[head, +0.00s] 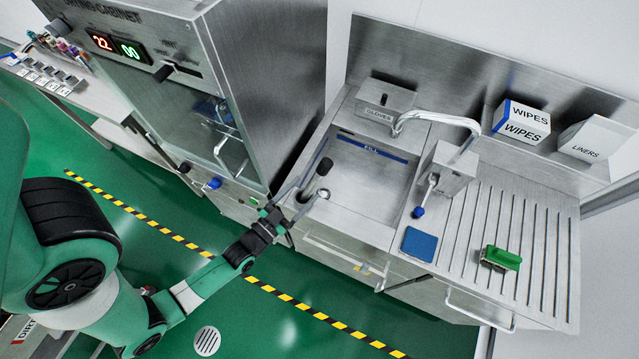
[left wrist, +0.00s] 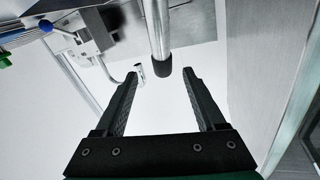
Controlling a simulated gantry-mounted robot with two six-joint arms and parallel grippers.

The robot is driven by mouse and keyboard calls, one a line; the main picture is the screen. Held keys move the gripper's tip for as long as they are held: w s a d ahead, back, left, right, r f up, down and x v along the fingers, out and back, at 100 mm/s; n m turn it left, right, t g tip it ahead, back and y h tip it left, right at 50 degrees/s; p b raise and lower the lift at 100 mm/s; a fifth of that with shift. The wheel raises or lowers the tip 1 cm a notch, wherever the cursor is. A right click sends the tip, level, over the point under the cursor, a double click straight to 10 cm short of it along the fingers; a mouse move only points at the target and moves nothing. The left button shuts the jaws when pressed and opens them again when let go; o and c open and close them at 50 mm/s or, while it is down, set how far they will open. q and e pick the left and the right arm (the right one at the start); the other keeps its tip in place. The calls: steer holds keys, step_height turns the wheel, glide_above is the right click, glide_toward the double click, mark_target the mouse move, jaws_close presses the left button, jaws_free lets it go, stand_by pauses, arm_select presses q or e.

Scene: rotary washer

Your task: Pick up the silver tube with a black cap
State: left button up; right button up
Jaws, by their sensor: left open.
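The silver tube (left wrist: 157,28) runs down from the top edge of the left wrist view and ends in a black cap (left wrist: 162,65). In the head view the black cap (head: 324,167) shows over the front left of the sink, with the tube's shaft slanting down toward my left gripper (head: 292,212). The gripper is open and empty. In the left wrist view the capped end lies between and just beyond the two fingertips (left wrist: 160,77), with no finger touching it visibly. My right gripper is not in view.
A steel cabinet (head: 165,90) stands close on the left. Open green floor (head: 300,325) is in front.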

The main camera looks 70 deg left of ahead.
mark_target(314, 178)
arm_select(q)
steer(key=w+a, duration=0.1)
steer(key=w+a+f, duration=0.1)
steer(key=w+a, duration=0.1)
steer(key=w, duration=0.1)
steer(key=shift+a+f, duration=0.15)
steer(key=shift+f, duration=0.1)
steer(key=shift+x, duration=2.85)
steer(key=shift+f, duration=0.2)
jaws_close()
